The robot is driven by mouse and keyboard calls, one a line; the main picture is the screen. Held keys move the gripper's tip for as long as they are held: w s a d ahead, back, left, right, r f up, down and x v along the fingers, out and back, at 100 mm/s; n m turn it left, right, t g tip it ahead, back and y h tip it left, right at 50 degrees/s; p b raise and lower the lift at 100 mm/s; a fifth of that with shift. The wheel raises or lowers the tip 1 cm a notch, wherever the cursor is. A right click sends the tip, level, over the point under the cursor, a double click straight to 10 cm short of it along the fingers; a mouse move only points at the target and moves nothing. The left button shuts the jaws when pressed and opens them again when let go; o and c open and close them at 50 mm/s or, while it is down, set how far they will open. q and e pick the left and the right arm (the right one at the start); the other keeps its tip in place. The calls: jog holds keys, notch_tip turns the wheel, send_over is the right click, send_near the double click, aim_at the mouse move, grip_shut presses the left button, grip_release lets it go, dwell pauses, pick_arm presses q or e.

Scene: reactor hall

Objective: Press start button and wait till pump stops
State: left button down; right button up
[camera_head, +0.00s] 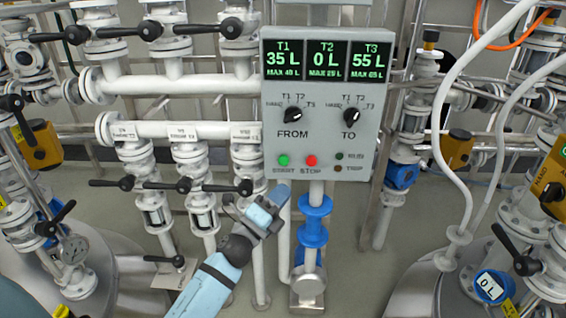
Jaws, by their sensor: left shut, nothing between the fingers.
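The grey control panel (322,104) hangs upright in the middle of the head view. Its displays read T1 35 L, T2 0 L and T3 55 L. The green start button (283,160) is at its lower left, with the red stop button (311,161) to its right. The FROM knob (292,115) and the TO knob (350,115) sit above them. Two small dark lamps (339,162) are at the lower right. My left gripper (279,192) is shut and empty, just below the start button; I cannot tell its distance from the panel. My right gripper is not in view.
White pipes with black-handled valves (190,185) fill the left side. A blue pipe fitting (313,232) stands below the panel. Tanks stand at the left and right, the right one with a 0 L gauge (490,286). Grey floor (350,265) shows between them.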

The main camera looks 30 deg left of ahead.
aim_at(283, 160)
pick_arm(q)
jog(key=shift+w+a+b, duration=0.15)
jog(key=shift+w+a, duration=0.6)
jog(key=shift+w, duration=0.5)
jog(key=shift+w+a+b, duration=0.1)
jog(key=shift+w+a, duration=0.7)
jog(key=shift+w, duration=0.4)
jog(key=shift+w+a+b, duration=0.15)
jog(key=shift+w+a, duration=0.6)
jog(key=shift+w, duration=0.5)
jog(key=shift+w+a, duration=0.2)
jog(key=shift+w, duration=0.15)
jog(key=shift+w+a, duration=0.25)
jog(key=shift+w, duration=0.15)
jog(key=shift+s+d, duration=0.45)
jog(key=shift+s, duration=0.35)
